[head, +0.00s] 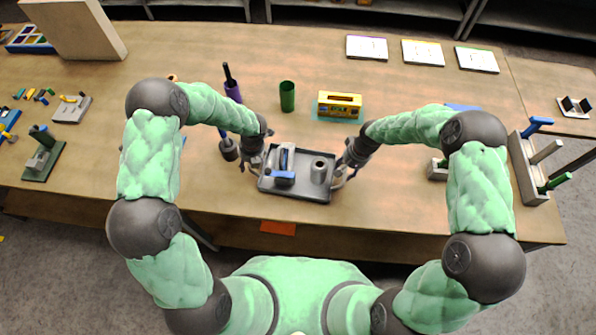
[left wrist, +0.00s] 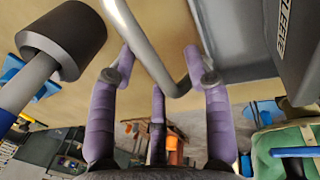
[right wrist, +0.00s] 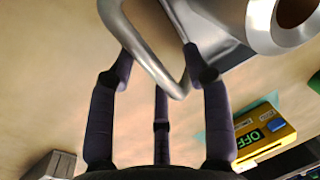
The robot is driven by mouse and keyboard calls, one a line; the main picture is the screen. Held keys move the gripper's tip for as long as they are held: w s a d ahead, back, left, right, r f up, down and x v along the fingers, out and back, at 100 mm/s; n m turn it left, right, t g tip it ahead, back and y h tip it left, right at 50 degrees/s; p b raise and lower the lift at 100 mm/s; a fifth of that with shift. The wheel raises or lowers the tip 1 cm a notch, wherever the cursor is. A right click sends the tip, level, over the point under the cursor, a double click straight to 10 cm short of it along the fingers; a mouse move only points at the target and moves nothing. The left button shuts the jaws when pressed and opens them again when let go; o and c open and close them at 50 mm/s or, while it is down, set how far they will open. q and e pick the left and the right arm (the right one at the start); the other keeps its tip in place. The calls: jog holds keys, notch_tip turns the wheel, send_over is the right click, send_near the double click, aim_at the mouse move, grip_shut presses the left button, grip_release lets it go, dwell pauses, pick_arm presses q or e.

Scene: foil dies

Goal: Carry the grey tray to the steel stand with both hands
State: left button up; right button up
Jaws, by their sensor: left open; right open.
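The grey tray (head: 302,187) lies on the wooden table near its front edge, with a looped metal handle at each end. It carries a grey block with a blue lever (head: 284,177) and a steel cup (head: 319,169). My left gripper (head: 250,166) is open at the left handle (left wrist: 178,88), whose bar passes between the fingers. My right gripper (head: 342,174) is open at the right handle (right wrist: 178,86), its fingers on either side of the loop. I cannot make out for sure which thing is the steel stand.
A dark round-ended tool (head: 228,150) stands close beside my left gripper. Behind the tray are a green cup (head: 287,96) and a yellow box (head: 340,104). A grey rack with coloured pegs (head: 530,165) is at the right. An orange patch (head: 278,228) lies in front.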

pick_arm(q)
grip_shut()
pick_arm(e)
grip_shut()
pick_arm(q)
jog(key=shift+w+r, duration=0.1)
jog(key=shift+r, duration=0.05)
pick_arm(e)
jog(key=shift+w+r, duration=0.1)
jog(key=shift+r, duration=0.05)
